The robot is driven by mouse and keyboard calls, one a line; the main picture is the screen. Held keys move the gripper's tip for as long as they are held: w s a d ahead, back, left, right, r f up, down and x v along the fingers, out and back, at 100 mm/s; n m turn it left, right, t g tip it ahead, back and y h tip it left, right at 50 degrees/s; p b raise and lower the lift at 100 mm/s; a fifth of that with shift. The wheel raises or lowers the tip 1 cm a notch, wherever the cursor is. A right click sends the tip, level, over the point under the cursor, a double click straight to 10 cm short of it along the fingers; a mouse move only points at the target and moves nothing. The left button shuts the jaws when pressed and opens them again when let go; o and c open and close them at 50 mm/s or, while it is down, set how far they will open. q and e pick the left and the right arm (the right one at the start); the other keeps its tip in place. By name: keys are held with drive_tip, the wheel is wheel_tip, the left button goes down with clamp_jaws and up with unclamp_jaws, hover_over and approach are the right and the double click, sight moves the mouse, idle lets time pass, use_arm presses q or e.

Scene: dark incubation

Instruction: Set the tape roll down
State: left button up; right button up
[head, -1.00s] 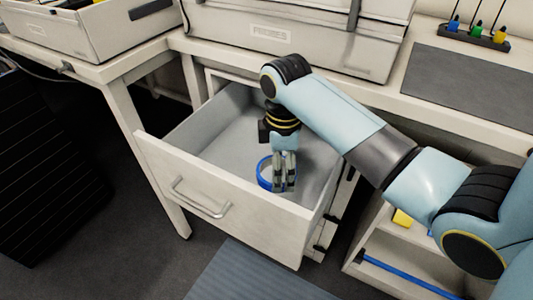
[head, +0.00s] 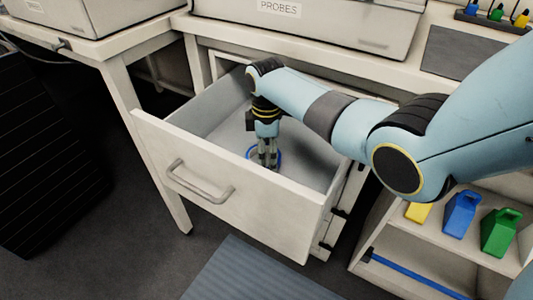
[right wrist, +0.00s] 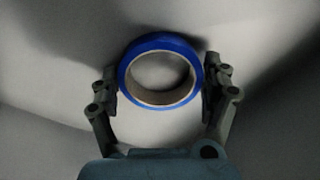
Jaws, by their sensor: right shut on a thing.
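The tape roll (head: 250,154) is a blue ring with a pale core. It is down inside the open drawer (head: 270,215), low near the drawer floor. In the right wrist view the roll (right wrist: 160,44) sits between my two fingers, one on each side. My right gripper (head: 268,162) points down into the drawer and is shut on the roll. I cannot tell whether the roll touches the drawer floor. The fingers hide part of it in the head view. My left gripper is not in view.
The drawer is otherwise empty, with free floor around the roll; its walls and front surround my gripper. A case labelled PROBES (head: 300,30) stands on the bench above. Yellow, blue (head: 461,214) and green (head: 499,231) things sit on the shelf at right.

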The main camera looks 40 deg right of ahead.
sight(267, 162)
drive_tip(key=shift+f, duration=0.1)
drive_tip(key=o, duration=1.1)
drive_tip(key=shift+c, duration=0.2)
wheel_tip(267, 162, up, 12)
drive_tip(key=p, duration=0.4)
